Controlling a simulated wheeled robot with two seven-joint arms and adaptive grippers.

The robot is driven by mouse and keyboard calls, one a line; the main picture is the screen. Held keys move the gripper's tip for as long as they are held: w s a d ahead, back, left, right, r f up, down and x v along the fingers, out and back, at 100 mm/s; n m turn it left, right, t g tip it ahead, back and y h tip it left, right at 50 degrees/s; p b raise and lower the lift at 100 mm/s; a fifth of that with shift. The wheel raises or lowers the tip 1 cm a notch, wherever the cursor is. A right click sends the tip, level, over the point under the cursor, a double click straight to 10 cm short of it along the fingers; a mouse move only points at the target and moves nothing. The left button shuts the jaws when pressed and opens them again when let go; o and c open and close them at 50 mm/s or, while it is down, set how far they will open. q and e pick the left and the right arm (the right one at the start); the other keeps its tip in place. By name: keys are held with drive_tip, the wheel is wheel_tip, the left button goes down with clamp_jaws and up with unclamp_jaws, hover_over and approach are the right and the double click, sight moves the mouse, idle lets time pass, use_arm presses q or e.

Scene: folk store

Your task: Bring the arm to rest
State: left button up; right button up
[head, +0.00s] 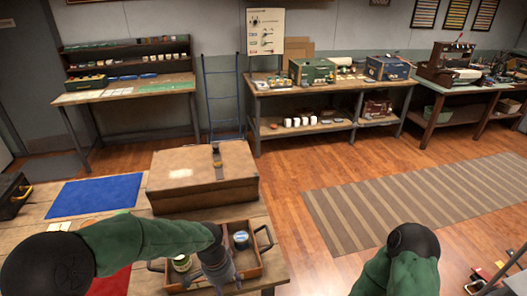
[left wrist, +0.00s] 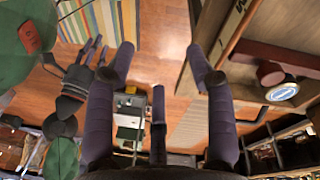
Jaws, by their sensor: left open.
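My left gripper (head: 218,268) reaches in from the left over the wooden tray (head: 262,272) in the head view. In the left wrist view its dark fingers (left wrist: 160,78) are spread, with nothing between them but a view down to the floor. My right arm (head: 400,265) is bent at the lower right of the head view, and its hand is out of that frame. The right gripper (left wrist: 82,62) shows at the left of the left wrist view, its fingers apart and empty.
The tray has dark handles and holds a blue-lidded jar (head: 240,240) and another jar (head: 181,262). A large wooden box (head: 200,185) stands behind it, a blue mat (head: 95,195) to the left. Open floor with a striped rug (head: 420,200) lies right of the table.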

use_arm(q)
drive_tip(key=s+f+n+h, duration=0.1)
drive_tip(key=s+f+n, duration=0.4)
drive_tip(key=f, duration=0.6)
drive_tip(key=s+f+n+h, duration=0.1)
drive_tip(key=s+f+n, duration=0.4)
drive_tip(key=s+f, duration=0.4)
drive_tip(key=shift+d+f+n+t, duration=0.3)
drive_tip(key=shift+d+f+t, duration=0.15)
drive_tip(key=shift+f, duration=1.2)
